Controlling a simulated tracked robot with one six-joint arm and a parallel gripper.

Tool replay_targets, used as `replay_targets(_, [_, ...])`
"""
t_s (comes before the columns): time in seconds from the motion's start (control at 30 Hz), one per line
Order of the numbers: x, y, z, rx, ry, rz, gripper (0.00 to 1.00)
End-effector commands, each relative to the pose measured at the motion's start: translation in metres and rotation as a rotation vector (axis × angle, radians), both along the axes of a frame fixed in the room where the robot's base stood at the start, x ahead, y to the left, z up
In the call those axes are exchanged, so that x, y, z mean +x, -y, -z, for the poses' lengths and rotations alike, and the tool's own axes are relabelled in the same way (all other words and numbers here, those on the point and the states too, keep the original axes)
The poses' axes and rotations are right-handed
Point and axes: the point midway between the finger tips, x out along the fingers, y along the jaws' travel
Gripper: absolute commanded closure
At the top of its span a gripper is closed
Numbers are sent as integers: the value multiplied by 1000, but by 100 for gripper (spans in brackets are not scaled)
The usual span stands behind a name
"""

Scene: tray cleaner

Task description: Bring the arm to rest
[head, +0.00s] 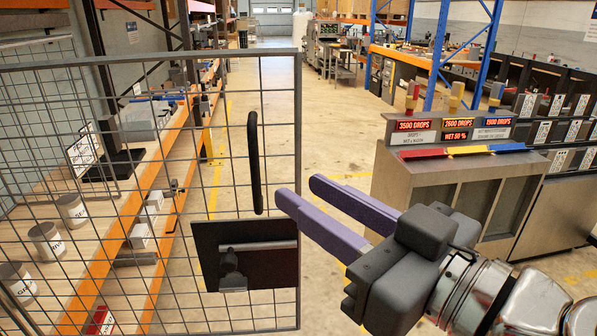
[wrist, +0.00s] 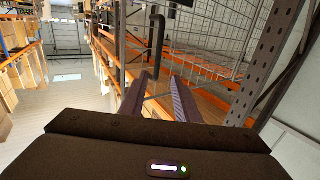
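My gripper (head: 297,188) is dark grey with two purple fingers and reaches in from the lower right of the head view. The fingers are apart with nothing between them, so it is open and empty. Its tips point left toward the wire mesh gate (head: 185,180) and appear near the black upright handle (head: 254,160); I cannot tell the exact distance. In the wrist view my gripper (wrist: 159,78) also shows its two fingers apart, with the handle (wrist: 155,42) beyond them.
A black lock plate (head: 215,265) sits on the gate below the handle. Behind the mesh is an orange-edged shelf with several labelled cans (head: 47,240). A metal cabinet with red display panels (head: 413,126) stands to the right. The aisle floor (head: 275,95) is clear.

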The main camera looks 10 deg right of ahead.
Motion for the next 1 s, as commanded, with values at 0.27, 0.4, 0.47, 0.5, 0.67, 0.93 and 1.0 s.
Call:
replay_targets(0.27, [8,16,28,137,-211,83,71])
replay_targets(0.4, [14,38,68,192,-401,193,71])
replay_targets(0.47, [15,47,85,206,-478,238,71])
replay_targets(0.5, [15,53,96,215,-525,267,71])
replay_targets(0.67, [13,74,138,226,-700,380,71])
replay_targets(0.93, [6,108,197,165,-912,558,71])
replay_targets(1.0, [4,116,209,131,-950,597,71])
